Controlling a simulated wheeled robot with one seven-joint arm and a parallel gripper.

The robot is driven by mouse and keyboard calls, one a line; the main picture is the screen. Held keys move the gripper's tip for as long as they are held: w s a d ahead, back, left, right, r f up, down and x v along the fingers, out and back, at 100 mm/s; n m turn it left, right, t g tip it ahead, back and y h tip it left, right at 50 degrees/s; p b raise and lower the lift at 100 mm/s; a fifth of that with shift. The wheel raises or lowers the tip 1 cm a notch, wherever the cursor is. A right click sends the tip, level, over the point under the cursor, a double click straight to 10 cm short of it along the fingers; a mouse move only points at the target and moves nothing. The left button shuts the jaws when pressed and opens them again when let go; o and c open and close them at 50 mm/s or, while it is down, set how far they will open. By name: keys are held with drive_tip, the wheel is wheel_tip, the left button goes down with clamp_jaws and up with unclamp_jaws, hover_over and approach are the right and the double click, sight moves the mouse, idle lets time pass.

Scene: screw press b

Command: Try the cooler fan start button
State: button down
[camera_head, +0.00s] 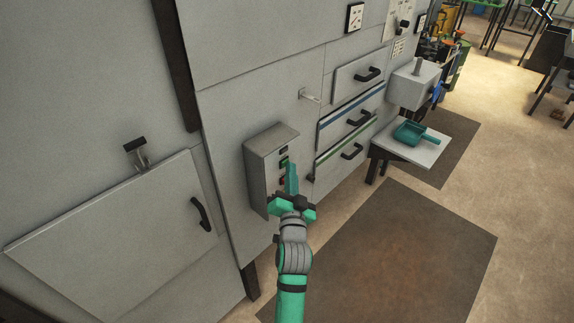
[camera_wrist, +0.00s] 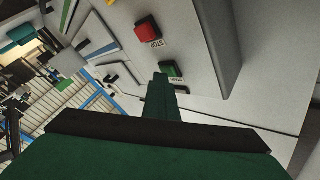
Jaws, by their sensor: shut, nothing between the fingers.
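A grey control box (camera_head: 257,180) is fixed to the front of the machine. It carries a green button (camera_head: 284,163), which shows in the wrist view (camera_wrist: 170,69) with a small label beside it that looks like START. A red button (camera_wrist: 148,29) labelled STOP sits above it in the wrist view. My gripper (camera_head: 291,168) is shut and empty in front of the box. In the wrist view its fingertips (camera_wrist: 160,78) are right by the green button; I cannot tell if they touch it. The gripper partly hides the lower box face in the head view.
Left is a panel door (camera_head: 110,215) with a black handle (camera_head: 201,214). To the right are drawers (camera_head: 357,80) with black handles and a shelf (camera_head: 425,152) holding a teal scoop (camera_head: 412,133). A brown mat (camera_head: 400,255) lies on the open floor.

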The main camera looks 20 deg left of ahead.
drive_tip(key=shift+d, duration=0.15)
drive_tip(key=shift+s+d, duration=0.15)
drive_tip(key=shift+d, duration=0.6)
drive_tip(key=shift+s+d, duration=0.3)
drive_tip(key=shift+d, duration=0.45)
drive_tip(key=shift+s+d, duration=0.3)
drive_tip(key=shift+d, duration=0.5)
drive_tip(key=shift+s+d, duration=0.3)
drive_tip(key=shift+d, duration=0.45)
drive_tip(key=shift+d, duration=0.1)
